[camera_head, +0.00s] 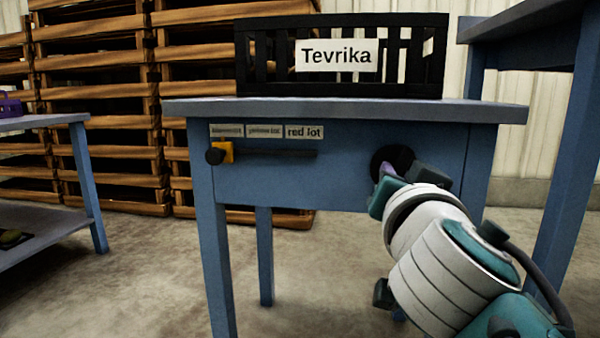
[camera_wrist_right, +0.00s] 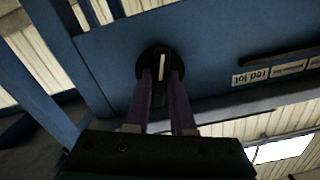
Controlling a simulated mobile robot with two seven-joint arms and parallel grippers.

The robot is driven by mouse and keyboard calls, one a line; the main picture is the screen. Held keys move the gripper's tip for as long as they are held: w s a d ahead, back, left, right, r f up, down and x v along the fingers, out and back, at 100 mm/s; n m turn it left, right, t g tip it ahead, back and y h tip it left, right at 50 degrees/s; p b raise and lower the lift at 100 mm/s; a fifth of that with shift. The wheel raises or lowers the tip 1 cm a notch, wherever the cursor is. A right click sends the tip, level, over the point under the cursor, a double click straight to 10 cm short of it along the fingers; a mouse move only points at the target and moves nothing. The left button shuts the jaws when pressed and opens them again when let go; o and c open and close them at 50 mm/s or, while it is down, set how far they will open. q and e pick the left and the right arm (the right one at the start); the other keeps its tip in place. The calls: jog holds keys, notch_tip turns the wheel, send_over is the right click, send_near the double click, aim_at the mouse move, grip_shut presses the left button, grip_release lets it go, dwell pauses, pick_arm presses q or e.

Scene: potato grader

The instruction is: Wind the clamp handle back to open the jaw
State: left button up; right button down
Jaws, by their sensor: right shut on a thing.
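A round black dial (camera_head: 381,158) sits on the blue front panel of the bench, right of its middle. In the right wrist view the dial (camera_wrist_right: 144,68) shows a raised grip bar with a white line (camera_wrist_right: 163,68). My right gripper (camera_wrist_right: 163,85) has its two purple fingers on either side of this bar and is shut on it. In the head view the right gripper (camera_head: 387,172) reaches the dial from the lower right and covers part of it. My left gripper is in neither view.
A slot with an orange block (camera_head: 226,152) and black knob lies left on the panel, under several labels, one reading "red lot" (camera_head: 304,132). A black slatted crate (camera_head: 340,90) marked "Tevrika" stands on the bench top (camera_head: 190,108). Wooden pallets (camera_head: 95,100) are stacked behind.

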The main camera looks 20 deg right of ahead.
jog(key=shift+n, duration=0.3)
jog(key=shift+n+p, duration=2.25)
jog(key=shift+n, duration=8.35)
